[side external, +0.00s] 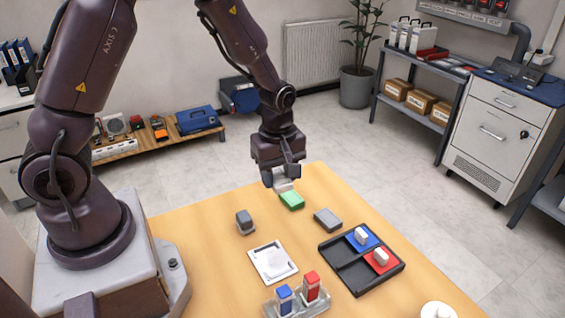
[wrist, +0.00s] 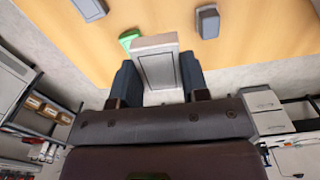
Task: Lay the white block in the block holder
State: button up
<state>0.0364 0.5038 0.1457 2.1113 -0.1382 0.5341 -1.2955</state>
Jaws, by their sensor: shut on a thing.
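My gripper (side external: 282,177) is above the far part of the wooden table, shut on the white block (side external: 284,186). In the wrist view the block (wrist: 157,68) shows pale grey-white between the two dark fingers (wrist: 158,82). A green block (side external: 291,200) lies just beyond its lower end in the side view; I cannot tell whether they touch. A clear rack (side external: 318,307) at the near edge holds an upright blue block (side external: 284,299) and a red block (side external: 311,287). A black tray (side external: 340,268) stands at the right. I cannot tell which one is the block holder.
Grey blocks lie left (side external: 245,222) and right (side external: 327,219) of the green one. A white square plate (side external: 290,272) with a pale lump lies mid-table. The black tray holds blue (side external: 353,242) and red (side external: 374,266) pieces with white tops. A white round item (side external: 437,310) is near right.

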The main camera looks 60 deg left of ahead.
aim_at(272, 260)
jog(key=s+d+f, duration=0.1)
jog(key=s+d, duration=0.1)
jog(key=d, duration=0.1)
jog(key=s+d+f, duration=0.2)
jog(key=d, duration=0.1)
jog(key=s+d+f, duration=0.2)
jog(key=d, duration=0.1)
jog(key=shift+s+f, duration=0.25)
jog(key=shift+a+f+n, duration=0.2)
jog(key=shift+n, duration=0.1)
jog(key=shift+w+f, duration=0.15)
jog(key=shift+f, duration=2.25)
jog(key=shift+f, duration=0.4)
jog(key=o, duration=1)
